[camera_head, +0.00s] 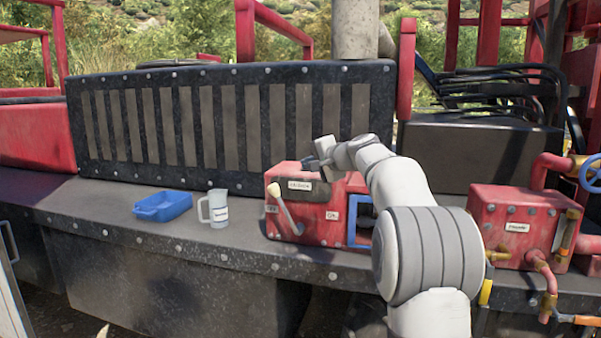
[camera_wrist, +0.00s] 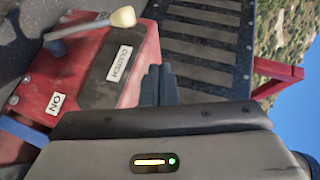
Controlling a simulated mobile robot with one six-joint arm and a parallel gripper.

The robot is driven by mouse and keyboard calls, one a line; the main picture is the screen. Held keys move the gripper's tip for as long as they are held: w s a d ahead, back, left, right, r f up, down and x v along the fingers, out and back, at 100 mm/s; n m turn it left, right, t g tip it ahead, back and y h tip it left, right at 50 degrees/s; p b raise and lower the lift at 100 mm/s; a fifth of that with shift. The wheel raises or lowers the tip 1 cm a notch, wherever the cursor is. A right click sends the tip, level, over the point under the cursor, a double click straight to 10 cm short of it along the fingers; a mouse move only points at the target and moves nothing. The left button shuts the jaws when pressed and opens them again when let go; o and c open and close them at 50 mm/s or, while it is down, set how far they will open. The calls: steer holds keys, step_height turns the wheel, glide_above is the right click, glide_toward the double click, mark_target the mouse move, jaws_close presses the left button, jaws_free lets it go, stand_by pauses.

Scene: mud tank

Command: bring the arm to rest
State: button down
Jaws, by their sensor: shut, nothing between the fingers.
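My arm reaches up from the lower right in the head view, and my gripper (camera_head: 317,163) is over the top of the red clutch box (camera_head: 313,210). In the wrist view the gripper's dark fingers (camera_wrist: 160,85) are together with nothing between them. The clutch box (camera_wrist: 75,85) is beside and below them, with its "CLUTCH" label and "ON" label showing. Its lever has a cream knob (camera_wrist: 123,17); in the head view the lever (camera_head: 284,203) leans toward the upper left. My arm hides part of the box's right side and the blue frame there.
A blue tray (camera_head: 162,206) and a measuring jug (camera_head: 214,208) stand on the dark deck (camera_head: 110,208) at left. A slatted panel (camera_head: 225,122) rises behind. A red box (camera_head: 512,232) with pipes and a blue wheel (camera_head: 590,173) are at right. Open air lies above the deck.

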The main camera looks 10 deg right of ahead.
steer(key=shift+s, duration=0.15)
steer(key=s+a+f+n+g, duration=0.2)
steer(key=s+a+f, duration=0.1)
steer(key=s, duration=0.3)
steer(key=s+a+f+n+g, duration=0.1)
steer(key=s+a+f+g, duration=0.15)
steer(key=s, duration=0.35)
steer(key=s+f+n+g+h, duration=0.2)
steer(key=s+f, duration=0.5)
steer(key=s, duration=0.5)
steer(key=s+f+n+g+h, duration=0.1)
steer(key=s+f+n+h, duration=0.1)
steer(key=s+f, duration=0.5)
steer(key=s+f+n+g+h, duration=0.2)
steer(key=s+f, duration=0.5)
steer(key=s, duration=0.9)
steer(key=shift+s+a+f+n+g, duration=0.2)
steer(key=shift+s+a+n+g, duration=0.15)
steer(key=shift+n, duration=0.45)
